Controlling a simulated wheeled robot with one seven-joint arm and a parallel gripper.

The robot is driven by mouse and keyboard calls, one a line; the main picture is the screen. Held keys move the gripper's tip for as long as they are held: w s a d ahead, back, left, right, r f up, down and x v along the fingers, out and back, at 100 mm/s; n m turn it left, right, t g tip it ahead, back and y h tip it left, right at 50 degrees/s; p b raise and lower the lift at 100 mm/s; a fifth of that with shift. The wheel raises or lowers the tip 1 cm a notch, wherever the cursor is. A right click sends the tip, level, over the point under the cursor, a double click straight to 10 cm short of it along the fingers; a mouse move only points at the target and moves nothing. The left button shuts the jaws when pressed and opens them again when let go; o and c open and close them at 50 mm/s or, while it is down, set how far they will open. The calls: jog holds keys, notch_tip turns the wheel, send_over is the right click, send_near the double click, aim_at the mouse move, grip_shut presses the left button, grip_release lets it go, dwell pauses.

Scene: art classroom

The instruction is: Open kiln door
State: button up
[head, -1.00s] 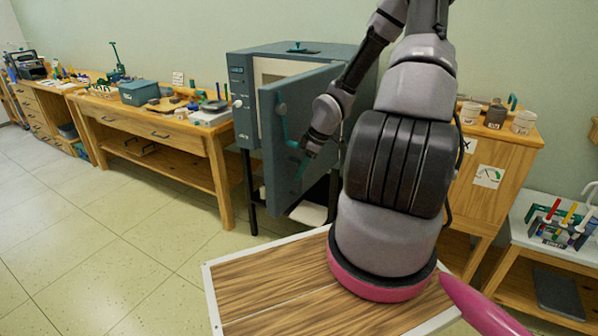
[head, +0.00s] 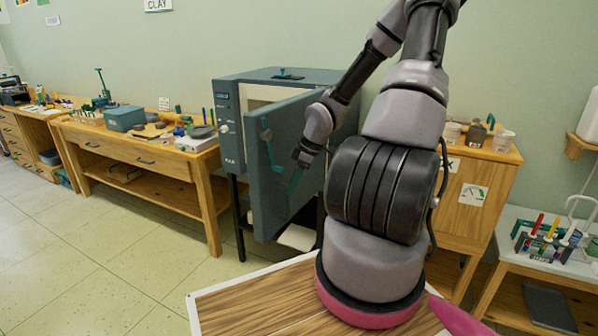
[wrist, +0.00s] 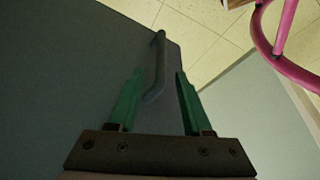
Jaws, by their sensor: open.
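The grey-blue kiln (head: 229,120) stands at the centre of the head view. Its door (head: 262,195) is partly open, swung out toward me, with a pale interior showing behind its top edge. My gripper (head: 293,182) is at the door face beside the handle. In the wrist view my gripper (wrist: 159,73) is open, with green fingers on either side of the handle (wrist: 155,88). A gap shows between each finger and the bar, so it is not clamped. My arm hides the kiln's right side.
A wooden workbench (head: 204,190) with tools stands left of the kiln. A wooden cabinet (head: 485,195) with jars and a low table (head: 515,238) with a rack stand to the right. The tiled floor (head: 110,255) in front of the bench is clear.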

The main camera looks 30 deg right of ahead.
jog(key=shift+v, duration=2.95)
jog(key=s+a+r+m+t, duration=0.1)
jog(key=s+a+r+m, duration=0.3)
jog(key=r, duration=0.6)
jog(key=s+a+r+m+t+h, duration=0.1)
jog(key=s+a+r+m, duration=0.3)
jog(key=r, duration=0.6)
jog(key=s+a+r+m+t, duration=0.2)
jog(key=s+a+r+m, duration=0.1)
jog(key=s+r+m, duration=0.5)
notch_tip(320, 180, up, 3)
jog(key=shift+s+a+t+h, duration=0.3)
jog(key=shift+a+h, duration=0.1)
